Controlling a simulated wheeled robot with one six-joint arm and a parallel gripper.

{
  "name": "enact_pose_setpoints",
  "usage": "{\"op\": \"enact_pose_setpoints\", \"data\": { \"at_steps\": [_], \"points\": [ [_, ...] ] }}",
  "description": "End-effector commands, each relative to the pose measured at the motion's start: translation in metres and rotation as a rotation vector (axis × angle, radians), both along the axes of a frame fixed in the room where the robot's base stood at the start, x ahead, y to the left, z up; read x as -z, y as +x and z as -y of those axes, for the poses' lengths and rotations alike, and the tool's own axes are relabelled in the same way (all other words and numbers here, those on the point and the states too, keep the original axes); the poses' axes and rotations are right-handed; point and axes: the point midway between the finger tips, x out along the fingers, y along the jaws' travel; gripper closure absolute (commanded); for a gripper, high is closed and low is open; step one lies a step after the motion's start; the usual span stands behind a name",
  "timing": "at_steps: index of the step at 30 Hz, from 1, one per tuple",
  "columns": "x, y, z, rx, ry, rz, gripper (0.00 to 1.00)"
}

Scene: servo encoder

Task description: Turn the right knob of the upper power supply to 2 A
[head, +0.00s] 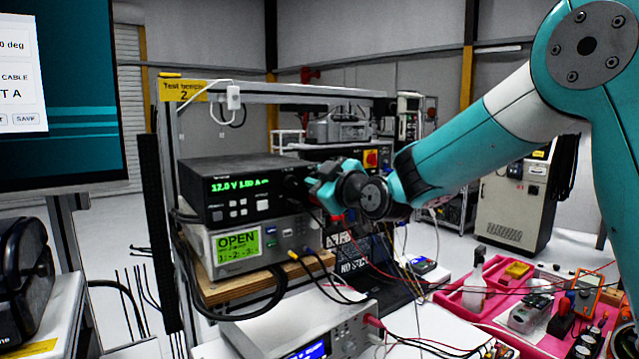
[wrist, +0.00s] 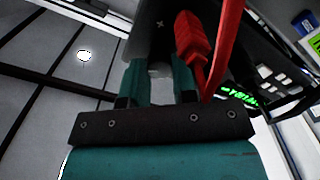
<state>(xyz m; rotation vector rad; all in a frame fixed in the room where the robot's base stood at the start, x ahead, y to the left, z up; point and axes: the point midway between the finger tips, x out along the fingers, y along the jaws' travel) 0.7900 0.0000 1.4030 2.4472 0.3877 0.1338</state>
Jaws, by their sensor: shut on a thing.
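The upper power supply (head: 240,165) is a black box on the rack shelf. Its green display (head: 240,185) reads 12.0 V and what looks like 1.00 A; the current digits are small and blurred. My gripper (head: 311,188) is at the right end of its front face and hides the right knob in the head view. In the wrist view my gripper's two teal fingers (wrist: 158,85) are shut on the knob, of which only a little shows between them. A red plug with a red lead (wrist: 194,45) is close beside the fingers. Part of the green display also shows there, at the right.
A grey instrument (head: 240,243) with a green screen reading OPEN is directly beneath the supply. Black cables (head: 320,262) hang from its front. A bench unit (head: 300,335) stands lower down. A pink tray (head: 462,300) with tools is at the right, and a monitor (head: 90,150) at the left.

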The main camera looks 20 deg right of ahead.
Motion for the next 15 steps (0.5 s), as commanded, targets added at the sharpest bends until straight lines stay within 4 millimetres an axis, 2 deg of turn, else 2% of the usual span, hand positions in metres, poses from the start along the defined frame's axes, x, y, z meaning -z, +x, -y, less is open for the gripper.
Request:
{"op": "enact_pose_setpoints", "data": {
  "at_steps": [15],
  "points": [
    [0.0048, -0.0002, 0.0007, 0.001, 0.389, -0.123, 0.98]
  ]
}}
